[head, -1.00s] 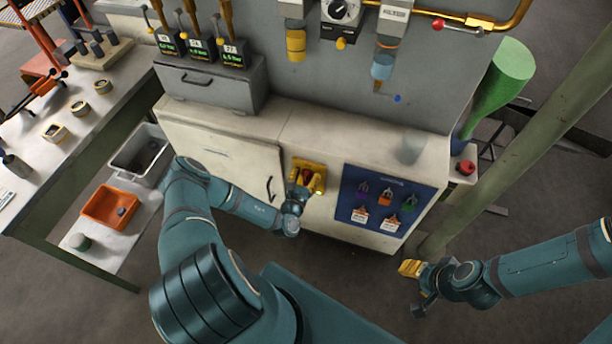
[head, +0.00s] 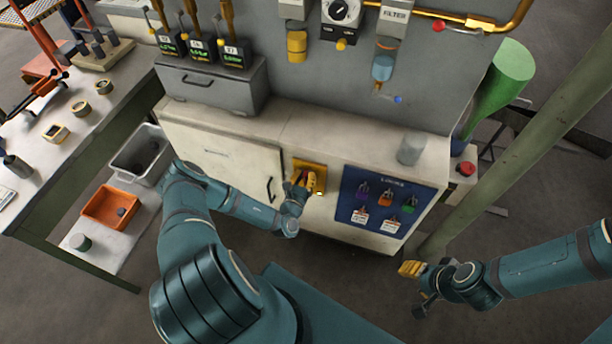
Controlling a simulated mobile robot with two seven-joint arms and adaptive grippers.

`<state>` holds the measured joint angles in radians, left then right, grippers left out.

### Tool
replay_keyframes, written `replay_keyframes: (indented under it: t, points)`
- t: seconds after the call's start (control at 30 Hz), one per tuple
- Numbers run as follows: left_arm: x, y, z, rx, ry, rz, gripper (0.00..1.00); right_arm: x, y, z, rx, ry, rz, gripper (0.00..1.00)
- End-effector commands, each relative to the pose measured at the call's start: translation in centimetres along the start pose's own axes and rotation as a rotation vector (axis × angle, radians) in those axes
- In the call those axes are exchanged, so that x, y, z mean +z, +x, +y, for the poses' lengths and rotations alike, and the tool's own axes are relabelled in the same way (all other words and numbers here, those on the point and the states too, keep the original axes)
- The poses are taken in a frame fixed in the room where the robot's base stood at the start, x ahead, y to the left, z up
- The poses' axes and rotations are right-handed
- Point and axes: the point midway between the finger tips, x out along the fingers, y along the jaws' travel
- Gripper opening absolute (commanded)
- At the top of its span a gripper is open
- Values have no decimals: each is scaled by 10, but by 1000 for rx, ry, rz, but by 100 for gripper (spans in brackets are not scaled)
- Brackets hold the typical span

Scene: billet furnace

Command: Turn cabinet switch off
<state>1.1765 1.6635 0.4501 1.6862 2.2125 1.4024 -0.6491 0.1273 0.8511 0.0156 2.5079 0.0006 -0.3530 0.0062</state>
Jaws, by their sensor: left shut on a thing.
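The cabinet (head: 225,150) is cream-coloured and stands against the grey panel. The cabinet switch sits on a yellow plate (head: 318,168) on its front, between the door handle and the blue lock board. My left gripper (head: 308,184) is at the plate and shut on the switch's handle, of which a little red shows. The fingers hide most of the switch, so I cannot read its position. My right gripper (head: 411,269) hangs low at the right, away from the cabinet, and touches nothing; its finger gap is too small to make out.
The blue lock board (head: 388,200) with several coloured padlocks and tags is just right of the switch. A grey cylinder (head: 411,149) stands on the cabinet top. A green post (head: 520,130) rises at the right. A workbench (head: 60,185) stands at the left.

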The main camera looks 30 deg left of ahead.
Motion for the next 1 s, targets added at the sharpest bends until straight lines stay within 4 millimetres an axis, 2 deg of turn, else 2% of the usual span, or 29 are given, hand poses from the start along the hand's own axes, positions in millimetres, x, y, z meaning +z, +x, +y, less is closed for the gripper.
replay_keyframes:
  t: [0.47,1.0]
  points:
    - [-3,1,12,2,-424,-2,0,0,2,0,0,0,0,47]
    - [-12,1,23,0,-937,-3,0,5,12,5,-1,-3,-11,47]
